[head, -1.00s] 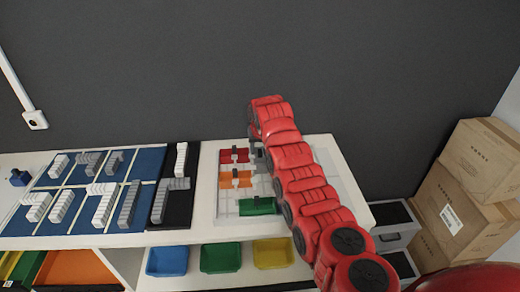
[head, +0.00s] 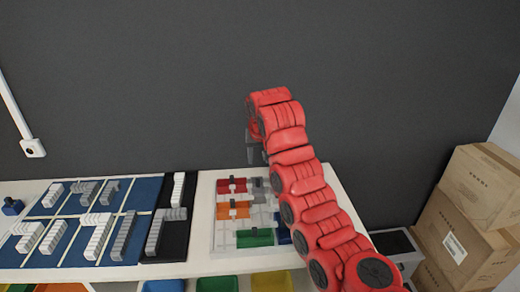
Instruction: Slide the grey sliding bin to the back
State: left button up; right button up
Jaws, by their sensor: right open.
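A pale gridded board (head: 222,243) lies on the white worktop. The grey sliding bin (head: 258,186) appears on its back part, right of the red bin (head: 231,186); it is small and partly blends with the board. My right gripper (head: 256,156) is open and empty. It appears above and behind the grey bin in the picture, apart from it, in front of the dark wall. My red right arm hides the board's right side. My left gripper is not in view.
An orange bin (head: 234,210), a green bin (head: 255,237) and a partly hidden blue bin (head: 283,235) sit on the board. Grey and white blocks stand on blue mats (head: 75,246) at left. Cardboard boxes (head: 470,205) are stacked at right.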

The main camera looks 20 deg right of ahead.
jog(key=v, duration=0.3)
jog(key=shift+s+r, duration=0.2)
jog(key=shift+r, duration=0.1)
